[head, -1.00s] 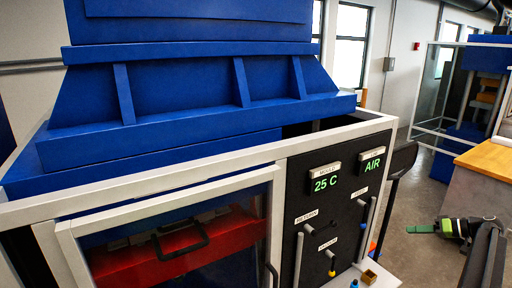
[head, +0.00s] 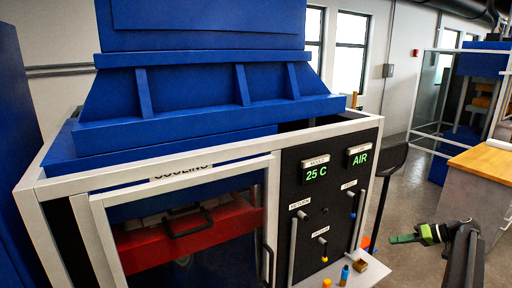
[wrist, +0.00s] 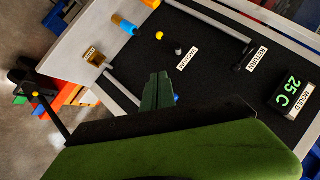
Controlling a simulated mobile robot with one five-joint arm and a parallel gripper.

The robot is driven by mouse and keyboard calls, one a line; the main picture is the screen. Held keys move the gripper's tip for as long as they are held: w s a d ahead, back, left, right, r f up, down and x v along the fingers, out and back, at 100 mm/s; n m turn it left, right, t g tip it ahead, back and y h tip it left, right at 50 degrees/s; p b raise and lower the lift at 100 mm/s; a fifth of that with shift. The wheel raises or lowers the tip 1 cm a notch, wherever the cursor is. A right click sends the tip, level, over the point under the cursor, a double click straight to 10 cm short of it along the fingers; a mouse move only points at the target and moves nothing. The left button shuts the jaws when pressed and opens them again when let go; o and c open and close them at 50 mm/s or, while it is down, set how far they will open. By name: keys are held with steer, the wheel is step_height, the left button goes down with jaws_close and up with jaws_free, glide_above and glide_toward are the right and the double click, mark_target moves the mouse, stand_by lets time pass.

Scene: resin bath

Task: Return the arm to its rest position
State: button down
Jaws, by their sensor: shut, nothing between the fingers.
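My gripper (head: 402,239) shows at the lower right of the head view, at the end of my dark arm. Its green fingers are shut with nothing between them and point left toward the machine's control panel. In the wrist view the green fingers (wrist: 158,92) lie together in front of the black panel (wrist: 205,60). In the head view the gripper is apart from the panel, over the floor to its right.
The blue and white machine (head: 200,110) fills the left and middle. Its panel carries displays reading 25 C (head: 316,174) and AIR (head: 360,157). Small bottles (head: 345,273) stand on a ledge below. A wooden-topped bench (head: 487,160) is at the right, with open floor between.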

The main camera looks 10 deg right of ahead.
steer(key=s+a+f+g+h, duration=0.1)
steer(key=a+f+g, duration=0.25)
steer(key=a, duration=1.05)
steer(key=a+f+g+h, duration=0.2)
steer(key=a+f, duration=0.2)
steer(key=a, duration=1)
steer(key=s+a+f+g+h, duration=0.1)
steer(key=s+a+f+h, duration=0.1)
steer(key=s+a, duration=0.3)
steer(key=s+a+f+g+h, duration=0.1)
steer(key=s+a+h, duration=0.3)
steer(key=a, duration=0.8)
steer(key=shift+s+a+f, duration=0.3)
steer(key=shift+s+f, duration=0.05)
steer(key=shift+s, duration=0.55)
